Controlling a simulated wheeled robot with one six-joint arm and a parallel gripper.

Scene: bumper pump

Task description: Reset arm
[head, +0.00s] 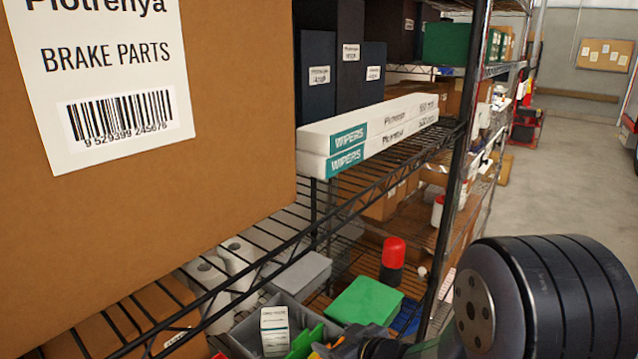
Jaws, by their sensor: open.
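My arm's large black joint fills the lower right of the head view. A thinner dark part of my arm runs left from it along the bottom edge to my gripper (345,344), which is only partly in view. It is open, and I see nothing held in it. Its fingertips are hard to make out against the grey bin (262,312) on the lower shelf. In or at that bin are a small white box (274,331) and green items.
A large brown brake parts box (150,220) fills the left, close to me. Two long white wiper boxes (385,122) lie on the black wire shelf. Below are a green box (365,301) and a red-topped container (393,255). A dark shelf post (460,150) stands near my arm. Open floor (580,170) lies right.

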